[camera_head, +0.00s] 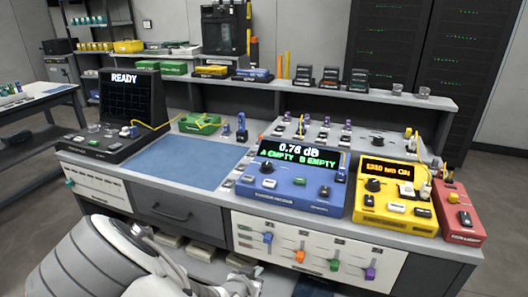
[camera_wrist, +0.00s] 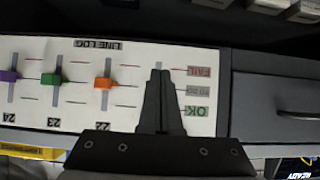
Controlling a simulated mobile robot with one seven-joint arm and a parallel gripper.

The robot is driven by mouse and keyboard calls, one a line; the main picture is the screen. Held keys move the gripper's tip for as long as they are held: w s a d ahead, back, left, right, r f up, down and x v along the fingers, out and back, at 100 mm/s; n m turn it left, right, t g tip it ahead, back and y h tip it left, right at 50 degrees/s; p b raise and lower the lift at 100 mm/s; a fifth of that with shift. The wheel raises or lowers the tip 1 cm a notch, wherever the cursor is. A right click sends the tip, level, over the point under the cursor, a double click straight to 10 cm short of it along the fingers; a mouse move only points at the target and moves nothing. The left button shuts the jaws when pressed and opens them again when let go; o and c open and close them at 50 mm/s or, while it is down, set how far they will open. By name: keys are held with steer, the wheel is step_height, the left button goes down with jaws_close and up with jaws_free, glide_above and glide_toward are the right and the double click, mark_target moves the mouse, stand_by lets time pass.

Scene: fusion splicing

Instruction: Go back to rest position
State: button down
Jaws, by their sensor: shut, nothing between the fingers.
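My gripper (camera_wrist: 160,75) shows in the wrist view with its two dark fingers together and nothing between them. It is in front of the white LINE LOG panel (camera_wrist: 125,108), which appears upside down there. The fingers cover most of one slider slot beside the FAIL and OK labels; the knob of that slot is hidden. In the head view my arm comes in at the bottom left, low in front of the bench, and the fingers cannot be made out there. The panel's blue slider (camera_head: 267,238), orange slider (camera_head: 300,256), green slider (camera_head: 335,265) and purple slider (camera_head: 370,273) are visible.
The bench top holds a black READY unit (camera_head: 120,105), a blue mat (camera_head: 180,160), a blue meter (camera_head: 290,180) reading 0.76 dB, a yellow unit (camera_head: 395,200) and a red unit (camera_head: 460,215). A closed drawer (camera_head: 170,212) is left of the panel.

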steer(key=s+d+r+n+g+y, duration=0.1)
steer(key=s+r+g+y, duration=0.2)
steer(key=r, duration=0.6)
steer(key=s+d+r+g+y, duration=0.1)
steer(key=s+r+g+y, duration=0.2)
steer(key=r, duration=0.6)
steer(key=s+d+r+n+t+h, duration=0.1)
steer(key=s+d+r+n+h, duration=0.15)
steer(key=s+d+r, duration=1.1)
step_height(320, 180, up, 18)
steer(key=s+p, duration=0.1)
steer(key=p, duration=1.8)
steer(key=shift+s+d+r, duration=0.15)
steer(key=shift+s+r, duration=0.1)
steer(key=shift+n, duration=0.25)
